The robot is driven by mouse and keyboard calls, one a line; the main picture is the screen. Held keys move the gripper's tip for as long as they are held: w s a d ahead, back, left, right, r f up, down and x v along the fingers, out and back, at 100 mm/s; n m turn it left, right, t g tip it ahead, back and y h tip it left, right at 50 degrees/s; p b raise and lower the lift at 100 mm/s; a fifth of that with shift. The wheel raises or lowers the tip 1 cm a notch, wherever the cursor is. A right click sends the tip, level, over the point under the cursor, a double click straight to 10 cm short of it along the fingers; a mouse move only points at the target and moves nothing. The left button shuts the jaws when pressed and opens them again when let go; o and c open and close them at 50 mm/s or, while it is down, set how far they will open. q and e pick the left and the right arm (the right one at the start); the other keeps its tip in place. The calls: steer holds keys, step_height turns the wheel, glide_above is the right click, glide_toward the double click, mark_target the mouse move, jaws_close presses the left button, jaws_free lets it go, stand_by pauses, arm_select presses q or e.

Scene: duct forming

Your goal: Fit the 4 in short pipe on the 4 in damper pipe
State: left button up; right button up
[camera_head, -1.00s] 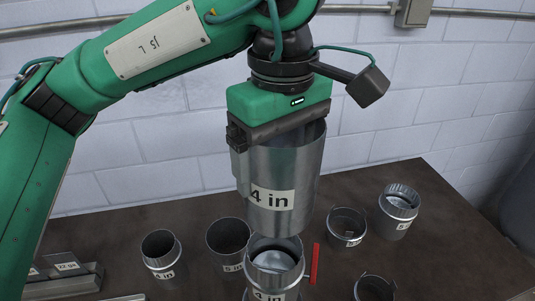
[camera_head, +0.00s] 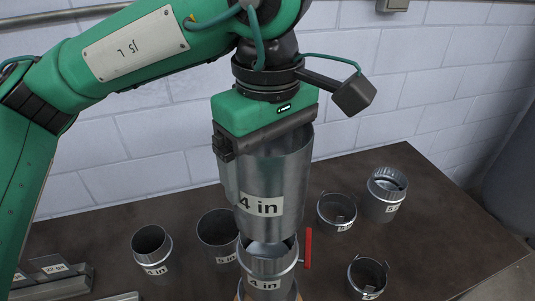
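My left gripper (camera_head: 264,135) is shut on the upper wall of the 4 in short pipe (camera_head: 280,175), a grey metal cylinder labelled "4 in". It holds this pipe nearly upright, directly above the 4 in damper pipe (camera_head: 268,266). The damper pipe stands near the bottom of the view, with a "4 in" label and a red handle (camera_head: 308,248) at its right. The short pipe's lower edge overlaps the damper pipe's top opening in the picture and hides part of it. I cannot tell whether they touch. My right gripper is out of view.
Several other pipe pieces stand around on the brown table (camera_head: 440,235): two at left (camera_head: 152,252) (camera_head: 217,234), and others at right (camera_head: 337,212) (camera_head: 386,194) (camera_head: 367,279). Metal stock (camera_head: 55,280) lies at the lower left. A pale block wall (camera_head: 430,80) is behind.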

arm_select(q)
step_height(320, 180, down, 8)
steer(key=b, duration=0.6)
steer(key=shift+f+b, duration=0.15)
steer(key=shift+b, duration=0.15)
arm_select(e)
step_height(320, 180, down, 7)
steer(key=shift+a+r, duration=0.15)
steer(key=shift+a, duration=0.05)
arm_select(q)
steer(key=shift+f+b, duration=0.6)
steer(key=shift+b, duration=0.1)
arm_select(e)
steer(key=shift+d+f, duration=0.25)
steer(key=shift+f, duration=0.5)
arm_select(q)
steer(key=o, duration=0.9)
steer(key=shift+c, duration=0.2)
steer(key=shift+r, duration=0.1)
